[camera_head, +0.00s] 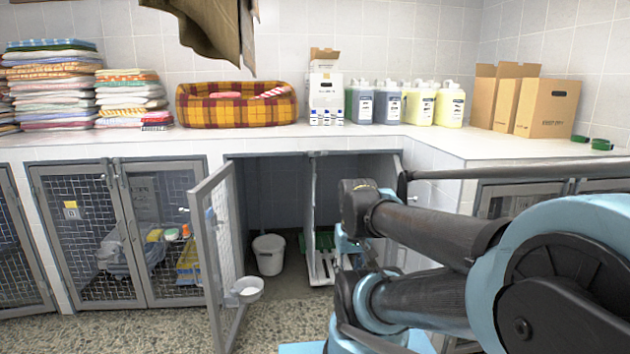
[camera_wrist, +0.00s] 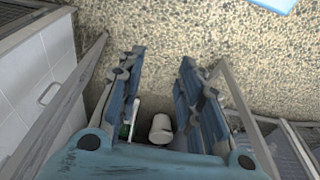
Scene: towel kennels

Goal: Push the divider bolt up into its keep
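The divider (camera_head: 312,205) is an upright, pale-edged panel inside the open kennel, between a white bucket and a green and white slatted piece. I cannot make out its bolt or the keep in either view. My gripper (camera_wrist: 157,75) is open and shows as two separated blue-grey fingers in the wrist view, with nothing between their tips. The bucket and a green strip show behind the fingers. In the head view my arm reaches to the kennel's right side and covers part of it; the fingers cannot be made out there.
The left mesh door (camera_head: 212,255) stands open with a white bowl (camera_head: 246,290) on it. The white bucket (camera_head: 269,254) stands inside the kennel, left of the divider. The slatted piece (camera_head: 322,262) lies to the right. A counter (camera_head: 250,143) overhangs the kennels. Speckled floor is clear in front.

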